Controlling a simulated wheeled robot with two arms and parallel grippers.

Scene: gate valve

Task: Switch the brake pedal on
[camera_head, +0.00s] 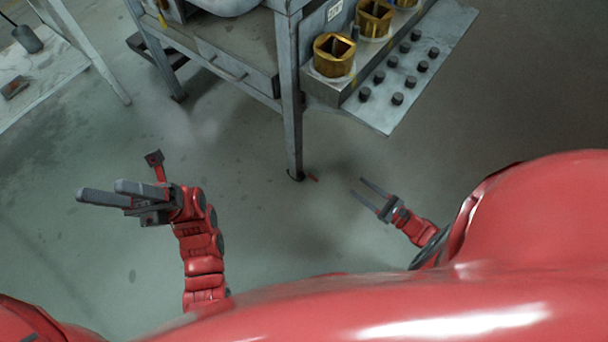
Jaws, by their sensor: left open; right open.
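I cannot make out a brake pedal for certain in the head view. A small red piece (313,178) shows at floor level beside the foot of the metal workbench's near leg; it is too small to identify. My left gripper (99,190) is at the left, above bare floor, open and empty, its two grey fingers pointing left. My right gripper (357,186) is right of the workbench leg, open and empty, its thin fingers pointing up and left towards the leg. It appears apart from the red piece.
The grey workbench (290,110) stands at the top, with a drawer and a side shelf (446,55) holding brass sockets (334,55) and several dark pegs. A light table (60,75) is at the upper left. The floor between is clear. My red body fills the bottom.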

